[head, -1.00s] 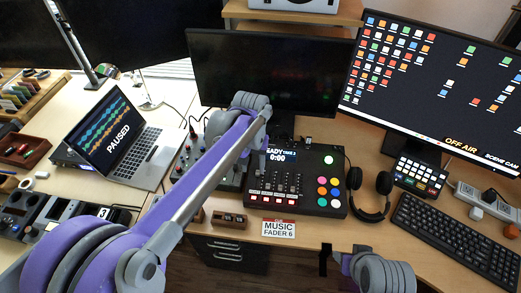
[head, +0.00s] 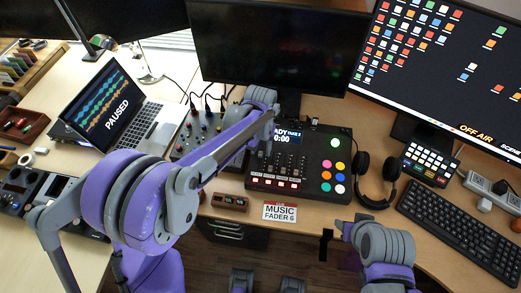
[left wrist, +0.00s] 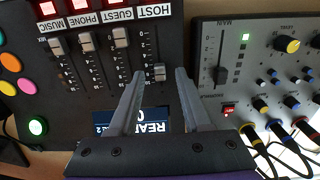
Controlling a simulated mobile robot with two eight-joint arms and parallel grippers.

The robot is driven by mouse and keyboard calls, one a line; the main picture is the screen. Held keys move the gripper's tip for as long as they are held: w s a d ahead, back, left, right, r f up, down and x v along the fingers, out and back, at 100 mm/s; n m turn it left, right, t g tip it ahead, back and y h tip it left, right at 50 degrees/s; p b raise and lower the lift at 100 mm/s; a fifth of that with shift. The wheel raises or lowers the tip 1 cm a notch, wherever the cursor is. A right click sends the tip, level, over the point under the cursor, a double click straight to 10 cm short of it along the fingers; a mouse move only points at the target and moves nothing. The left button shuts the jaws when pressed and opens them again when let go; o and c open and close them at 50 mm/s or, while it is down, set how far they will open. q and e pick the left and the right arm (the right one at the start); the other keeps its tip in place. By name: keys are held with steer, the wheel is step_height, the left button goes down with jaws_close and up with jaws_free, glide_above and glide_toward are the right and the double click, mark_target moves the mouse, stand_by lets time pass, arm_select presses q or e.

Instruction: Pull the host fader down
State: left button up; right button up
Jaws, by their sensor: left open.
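The black mixing console (head: 330,192) stands on the desk. In the left wrist view it is upside down, and the HOST fader (left wrist: 160,73) is the rightmost slider. Its cap stands away from the HOST label, towards the console display (left wrist: 150,119). The GUEST (left wrist: 120,37), PHONE (left wrist: 87,42) and MUSIC (left wrist: 57,47) fader caps stand nearer their labels. My left gripper (left wrist: 160,73) is open, with one fingertip on each side of the HOST cap. I cannot tell whether they touch it. In the head view my left arm partly covers the display. My right gripper (head: 334,236) is near the desk's front edge, its jaws unclear.
A second mixer (left wrist: 255,80) with knobs and cables sits beside the console. Headphones (head: 378,182) and a keyboard (head: 460,235) lie to the right. A MUSIC FADER 6 card (head: 279,212) is at the desk's front edge. A laptop (head: 125,110) stands at left.

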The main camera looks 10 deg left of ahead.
arm_select(q)
steer(key=shift+f, duration=0.5)
jaws_close()
stand_by(1.2)
